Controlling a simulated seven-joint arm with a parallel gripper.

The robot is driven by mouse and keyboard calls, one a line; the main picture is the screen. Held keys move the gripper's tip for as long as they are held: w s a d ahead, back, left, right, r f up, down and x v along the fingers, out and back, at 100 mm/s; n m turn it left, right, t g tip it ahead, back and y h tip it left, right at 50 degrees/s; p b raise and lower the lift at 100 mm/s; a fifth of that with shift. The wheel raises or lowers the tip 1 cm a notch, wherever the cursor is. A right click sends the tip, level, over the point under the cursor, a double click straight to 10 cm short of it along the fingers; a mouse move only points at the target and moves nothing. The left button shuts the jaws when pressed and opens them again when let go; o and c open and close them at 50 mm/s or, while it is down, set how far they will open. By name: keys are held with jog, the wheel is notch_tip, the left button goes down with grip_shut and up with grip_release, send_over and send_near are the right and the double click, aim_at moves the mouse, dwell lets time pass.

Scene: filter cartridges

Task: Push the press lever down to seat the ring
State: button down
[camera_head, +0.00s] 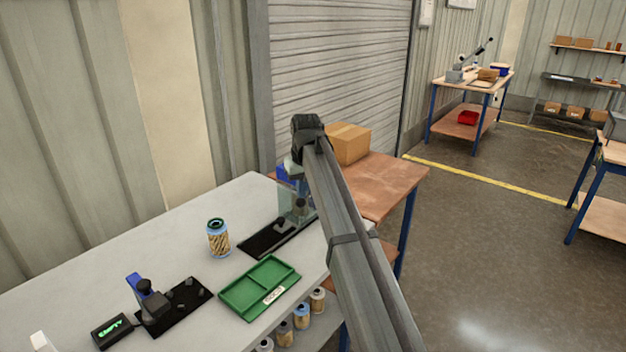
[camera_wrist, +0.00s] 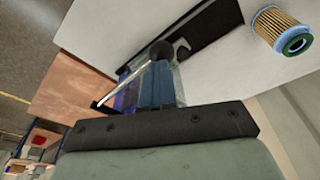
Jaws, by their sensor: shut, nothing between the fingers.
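The press (camera_head: 283,226) has a black base, a round black knob and a clear panel, and stands near the far right end of the bench. Its base (camera_wrist: 212,30) and knob (camera_wrist: 162,50) also show in the wrist view. My gripper (camera_wrist: 157,68) is shut and empty, its blue-grey fingers pointing down at the knob. The fingertips are close to the knob; I cannot tell whether they touch it. In the head view my arm hides most of the gripper and part of the press. I cannot make out a ring in the press.
A blue-ended filter cartridge (camera_head: 218,238) stands left of the press, and a green tray (camera_head: 233,309) lies in front. A black fixture (camera_head: 168,304) with a blue handle and an "EMPTY" display (camera_head: 112,331) are at left. A cardboard box (camera_head: 348,143) sits on the brown table behind.

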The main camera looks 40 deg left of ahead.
jog(key=shift+s+f, duration=0.2)
jog(key=shift+f, duration=0.5)
dwell(0.3)
jog(key=w+a+v, duration=0.1)
jog(key=a+v, duration=0.1)
jog(key=v, duration=0.9)
jog(key=shift+r, duration=0.15)
dwell(0.7)
jog(key=shift+w, duration=0.1)
